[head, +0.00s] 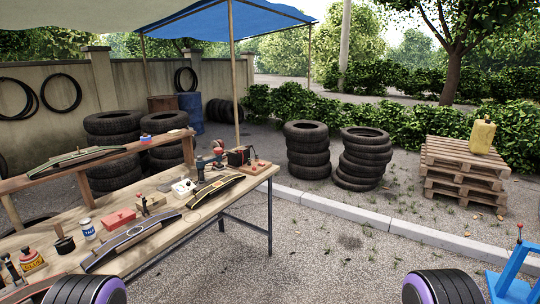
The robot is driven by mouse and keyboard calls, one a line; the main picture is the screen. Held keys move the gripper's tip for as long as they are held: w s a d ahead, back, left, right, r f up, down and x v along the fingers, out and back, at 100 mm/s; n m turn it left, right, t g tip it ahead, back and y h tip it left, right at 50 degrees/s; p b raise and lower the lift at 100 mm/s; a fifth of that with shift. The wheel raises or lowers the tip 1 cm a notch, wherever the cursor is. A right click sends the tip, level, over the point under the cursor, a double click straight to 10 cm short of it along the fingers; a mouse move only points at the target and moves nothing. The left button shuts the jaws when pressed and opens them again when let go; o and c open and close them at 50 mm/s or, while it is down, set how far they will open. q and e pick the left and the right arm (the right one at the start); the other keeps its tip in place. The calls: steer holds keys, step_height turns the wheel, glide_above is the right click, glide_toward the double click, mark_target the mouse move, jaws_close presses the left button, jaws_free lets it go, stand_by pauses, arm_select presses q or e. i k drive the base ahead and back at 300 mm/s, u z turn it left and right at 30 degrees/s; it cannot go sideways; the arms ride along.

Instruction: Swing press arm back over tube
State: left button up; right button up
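I cannot clearly pick out the press arm or the tube. Long, dark, slightly arched pieces lie on the wooden workbench (185,233): one with blue edges (130,241) at the front and one with yellowish edges (214,192) farther back. A similar greenish arched piece (80,157) lies on the raised shelf. Neither of my grippers is visible; only dark, purple-ringed parts of my arms show at the bottom edge.
Tyre stacks (308,150) (363,158) stand behind the kerb (350,213). Pallets (463,175) hold a yellow jerrycan (482,136). The gravel right of the bench is clear.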

mark_target(218, 158)
steer(key=z, duration=0.7)
steer(key=i, duration=1.15)
steer(key=z, duration=0.4)
steer(key=i, duration=1.05)
steer(key=u, duration=0.85)
steer(key=i, duration=0.75)
steer(key=u, duration=1.2)
steer(key=i, duration=0.4)
steer(key=u, duration=1.75)
steer(key=k, duration=0.75)
steer(key=z, duration=0.35)
steer(key=i, duration=0.6)
steer(key=z, duration=0.05)
